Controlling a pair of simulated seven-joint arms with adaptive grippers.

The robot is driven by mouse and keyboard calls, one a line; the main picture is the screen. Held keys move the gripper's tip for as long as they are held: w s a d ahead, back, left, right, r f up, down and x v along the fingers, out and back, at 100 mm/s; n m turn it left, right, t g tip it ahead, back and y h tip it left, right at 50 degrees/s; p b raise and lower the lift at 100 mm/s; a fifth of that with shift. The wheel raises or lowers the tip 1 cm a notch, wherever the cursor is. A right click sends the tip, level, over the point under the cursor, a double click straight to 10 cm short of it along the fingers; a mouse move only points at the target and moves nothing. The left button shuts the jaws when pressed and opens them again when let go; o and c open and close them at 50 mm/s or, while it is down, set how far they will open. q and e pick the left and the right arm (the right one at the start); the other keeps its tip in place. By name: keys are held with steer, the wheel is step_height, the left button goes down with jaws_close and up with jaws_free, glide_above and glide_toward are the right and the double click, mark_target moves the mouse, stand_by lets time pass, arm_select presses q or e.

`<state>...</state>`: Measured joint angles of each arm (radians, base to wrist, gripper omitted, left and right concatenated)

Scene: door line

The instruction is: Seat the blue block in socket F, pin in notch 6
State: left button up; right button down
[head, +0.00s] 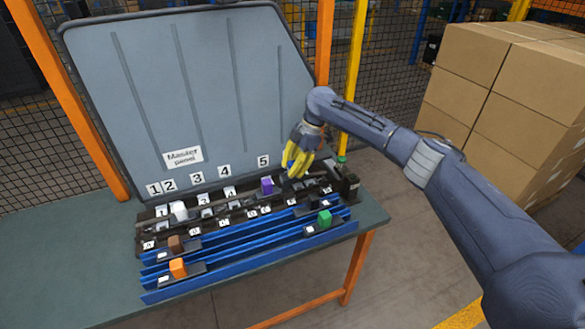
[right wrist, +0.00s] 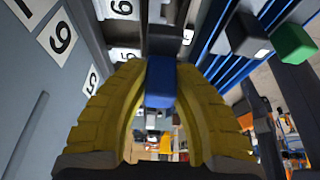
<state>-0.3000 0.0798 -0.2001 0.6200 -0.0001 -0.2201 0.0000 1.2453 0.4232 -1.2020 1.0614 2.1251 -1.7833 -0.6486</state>
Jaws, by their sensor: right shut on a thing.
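My right gripper (head: 298,162) hangs over the right part of the dark socket strip (head: 228,213), fingers pointing down. In the right wrist view its yellow fingers (right wrist: 158,95) are shut on the blue block (right wrist: 160,82), which sits between the fingertips. In the head view the fingers hide the block. The strip has number labels behind it and smaller labels on it, too small to read surely, so I cannot tell which one is socket F. Whether the block touches the strip cannot be told. My left gripper is not in view.
A white block (head: 179,210) and a purple block (head: 267,185) stand on the strip. Blue rails (head: 240,255) in front carry brown (head: 175,244), orange (head: 178,268) and green (head: 325,219) blocks. A black box (head: 345,181) stands at the right end. A grey panel (head: 190,90) rises behind.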

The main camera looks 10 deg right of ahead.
mark_target(293, 179)
steer(key=shift+f, duration=0.15)
steer(key=shift+f, duration=2.2)
steer(key=c, duration=1.1)
jaws_free()
steer(key=v, duration=1.2)
